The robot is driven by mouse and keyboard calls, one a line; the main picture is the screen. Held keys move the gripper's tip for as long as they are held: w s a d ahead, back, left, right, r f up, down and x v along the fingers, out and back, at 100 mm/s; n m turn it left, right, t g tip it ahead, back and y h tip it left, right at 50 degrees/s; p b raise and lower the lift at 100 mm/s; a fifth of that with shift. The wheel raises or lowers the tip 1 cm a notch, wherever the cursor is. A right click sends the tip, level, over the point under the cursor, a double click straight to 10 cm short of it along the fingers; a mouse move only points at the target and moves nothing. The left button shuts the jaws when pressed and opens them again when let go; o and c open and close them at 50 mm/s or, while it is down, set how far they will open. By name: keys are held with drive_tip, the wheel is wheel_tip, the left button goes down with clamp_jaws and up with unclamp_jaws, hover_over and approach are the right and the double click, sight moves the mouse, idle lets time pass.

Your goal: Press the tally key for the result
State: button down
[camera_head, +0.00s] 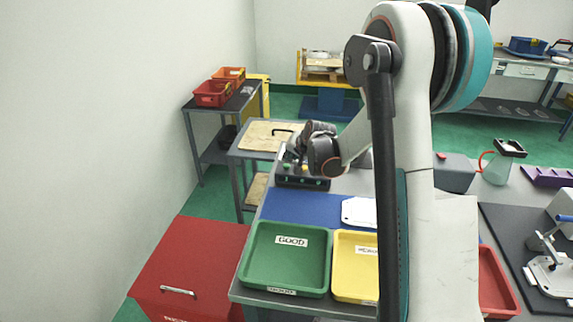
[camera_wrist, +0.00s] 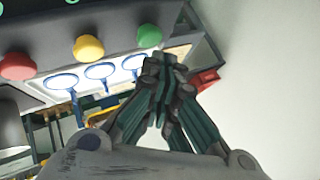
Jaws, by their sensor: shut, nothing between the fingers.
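A dark key box (camera_wrist: 110,12) with a red key (camera_wrist: 17,66), a yellow key (camera_wrist: 88,47) and a green key (camera_wrist: 149,36) fills the upper left of the wrist view. My gripper (camera_wrist: 164,62) is shut and empty, its fingertips just below the green key in that picture. I cannot tell whether they touch anything. In the head view the box (camera_head: 302,181) stands at the far end of the bench, partly hidden by my arm. A pale casting (camera_head: 358,211) lies on the blue mat (camera_head: 300,207), partly covered by my arm.
A green tray (camera_head: 245,262) marked GOOD and a yellow tray (camera_head: 340,262) stand at the near end of the bench. A red tray (camera_head: 497,285) is partly hidden by my arm. Blue-rimmed ovals (camera_wrist: 100,72) show below the keys. A red cabinet (camera_head: 190,255) stands at left.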

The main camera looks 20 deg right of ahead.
sight(289, 165)
idle(0.3)
drive_tip(key=shift+r+p, duration=1.5)
drive_tip(key=shift+r, duration=1)
